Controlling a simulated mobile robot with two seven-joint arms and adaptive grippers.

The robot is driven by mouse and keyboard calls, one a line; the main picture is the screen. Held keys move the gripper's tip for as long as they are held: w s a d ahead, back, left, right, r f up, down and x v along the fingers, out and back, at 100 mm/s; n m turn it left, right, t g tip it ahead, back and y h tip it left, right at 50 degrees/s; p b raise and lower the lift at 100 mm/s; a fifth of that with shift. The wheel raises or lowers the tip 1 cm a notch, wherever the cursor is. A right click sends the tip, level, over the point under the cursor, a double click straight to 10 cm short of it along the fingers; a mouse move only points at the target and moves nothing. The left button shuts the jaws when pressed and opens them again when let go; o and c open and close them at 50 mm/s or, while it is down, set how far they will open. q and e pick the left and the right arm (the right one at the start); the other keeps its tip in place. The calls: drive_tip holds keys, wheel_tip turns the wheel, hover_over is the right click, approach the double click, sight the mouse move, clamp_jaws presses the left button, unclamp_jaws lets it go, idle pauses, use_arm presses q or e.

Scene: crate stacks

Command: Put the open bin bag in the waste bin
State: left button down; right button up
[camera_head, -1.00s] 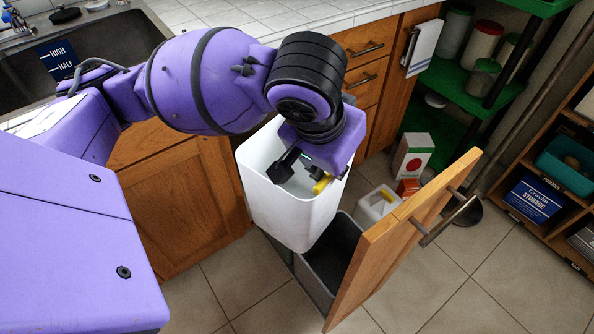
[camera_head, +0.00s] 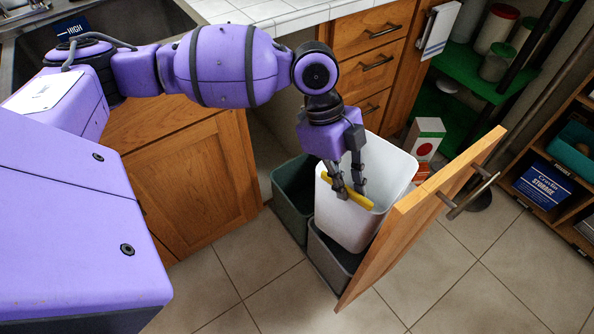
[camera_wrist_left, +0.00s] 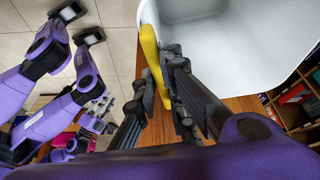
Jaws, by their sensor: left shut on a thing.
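The open bin bag (camera_head: 385,168) is a white, stiff-looking, box-shaped liner with a yellow strip (camera_head: 352,192) on its near rim. My left gripper (camera_head: 349,189) is shut on this yellow strip from above. In the left wrist view my left gripper (camera_wrist_left: 163,75) pinches the strip, and the white bag (camera_wrist_left: 210,50) fills the upper right. The bag hangs slightly tilted over the grey waste bin (camera_head: 330,262) in the pull-out. Its lower end overlaps the bin's opening; I cannot tell how far inside it is.
A second, dark green-grey bin (camera_head: 291,205) stands behind the first. The wooden pull-out front (camera_head: 420,215) with its metal handle stands close to the bag's right. A white and red box (camera_head: 425,138) is behind. The tiled floor (camera_head: 270,295) in front is clear.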

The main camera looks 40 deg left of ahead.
use_arm(q)
drive_tip(key=w+m, duration=0.1)
drive_tip(key=m, duration=0.1)
drive_tip(key=g+b, duration=0.1)
drive_tip(key=b, duration=0.1)
hover_over(337, 241)
drive_tip(key=a, duration=0.2)
drive_tip(key=shift+m, duration=0.4)
drive_tip(key=f, duration=0.6)
drive_tip(key=w+f, duration=0.1)
drive_tip(key=f, duration=0.2)
drive_tip(key=shift+d, duration=0.1)
drive_tip(key=shift+y, duration=0.3)
wheel_tip(337, 241, down, 14)
drive_tip(key=b, duration=0.4)
drive_tip(key=shift+r, duration=0.1)
wheel_tip(337, 241, down, 6)
drive_tip(key=b, duration=0.1)
drive_tip(key=shift+b, duration=0.35)
use_arm(e)
wheel_tip(337, 241, down, 8)
drive_tip(key=shift+s+d+g, duration=0.15)
drive_tip(key=shift+s+g, duration=0.1)
drive_tip(key=shift+g, duration=0.05)
drive_tip(key=shift+f, duration=0.1)
use_arm(q)
drive_tip(key=shift+f, duration=0.25)
drive_tip(key=c, duration=1.8)
unclamp_jaws()
